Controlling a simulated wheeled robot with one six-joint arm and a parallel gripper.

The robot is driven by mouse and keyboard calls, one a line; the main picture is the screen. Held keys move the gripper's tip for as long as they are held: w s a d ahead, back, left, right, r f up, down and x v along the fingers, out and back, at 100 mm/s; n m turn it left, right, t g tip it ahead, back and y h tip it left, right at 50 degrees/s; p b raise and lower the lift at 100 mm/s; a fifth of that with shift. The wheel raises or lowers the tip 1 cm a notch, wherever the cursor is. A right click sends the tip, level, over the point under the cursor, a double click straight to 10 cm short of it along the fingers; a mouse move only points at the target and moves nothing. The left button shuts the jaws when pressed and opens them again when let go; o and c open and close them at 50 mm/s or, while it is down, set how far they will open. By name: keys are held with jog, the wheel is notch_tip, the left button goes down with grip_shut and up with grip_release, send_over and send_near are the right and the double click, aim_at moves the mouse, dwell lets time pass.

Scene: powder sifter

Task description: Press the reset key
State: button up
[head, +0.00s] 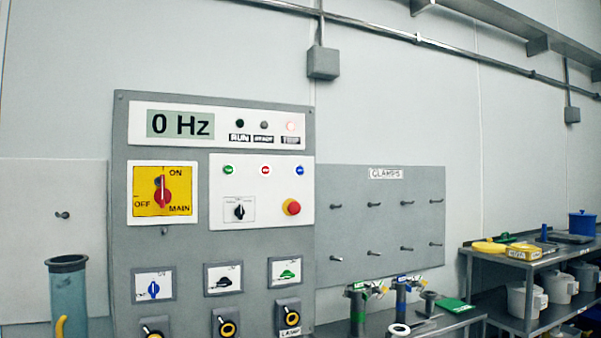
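A grey control panel (205,255) stands against the wall at left. Its white key plate (262,215) carries a green button (228,170), a red-and-white button (265,170) and a blue button (300,170) in a row. Their lettering is too small to read, so I cannot confirm which is the reset key. The display (180,125) reads 0 Hz. My gripper is not in view.
A red main switch (161,195) on a yellow plate has its handle upright. Smaller switches and yellow-ringed knobs sit lower down. A pegboard (385,225) marked CLAMPS is at right, above a bench with green- and blue-banded tools. A shelf rack (530,258) stands far right.

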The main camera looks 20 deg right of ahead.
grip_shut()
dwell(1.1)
